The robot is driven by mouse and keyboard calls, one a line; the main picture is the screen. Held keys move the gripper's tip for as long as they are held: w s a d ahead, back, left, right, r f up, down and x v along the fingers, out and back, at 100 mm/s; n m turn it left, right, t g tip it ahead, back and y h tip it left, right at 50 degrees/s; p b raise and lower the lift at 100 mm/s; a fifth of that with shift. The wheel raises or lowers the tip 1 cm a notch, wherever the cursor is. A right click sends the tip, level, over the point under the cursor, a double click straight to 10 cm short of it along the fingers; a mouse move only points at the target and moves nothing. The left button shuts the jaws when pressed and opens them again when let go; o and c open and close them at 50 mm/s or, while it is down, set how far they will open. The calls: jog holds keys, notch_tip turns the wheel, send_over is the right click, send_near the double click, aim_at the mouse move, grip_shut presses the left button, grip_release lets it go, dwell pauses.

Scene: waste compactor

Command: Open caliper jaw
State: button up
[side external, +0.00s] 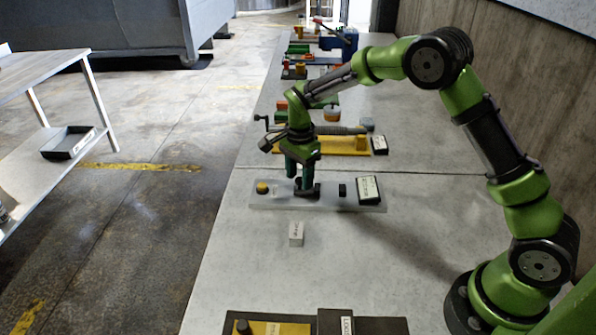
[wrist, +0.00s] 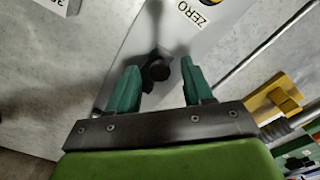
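A light grey plate (side external: 328,201) lies on the bench. It carries a yellow button (side external: 262,188), a dark jaw-like piece (side external: 309,192), a small black block (side external: 343,190) and a framed label (side external: 369,189). My gripper (side external: 299,178) points down over the dark piece. The plate (wrist: 198,40) there shows the word ZERO beside the yellow button (wrist: 211,2).
A small grey labelled block (side external: 296,234) stands in front of the plate. A yellow fixture with a rod (side external: 330,146) lies behind, also partly seen in the wrist view (wrist: 275,100). A yellow and black fixture (side external: 270,326) is at the near edge.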

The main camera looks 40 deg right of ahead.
aim_at(300, 178)
notch_tip(300, 178, up, 17)
dwell(0.7)
jog(key=shift+f, duration=0.1)
jog(key=s+r+n+t+y, duration=0.2)
jog(key=s+n+t, duration=0.5)
jog(key=s+n, duration=0.7)
jog(key=s+r, duration=0.1)
jog(key=s, duration=1.1)
jog(key=shift+a, duration=0.25)
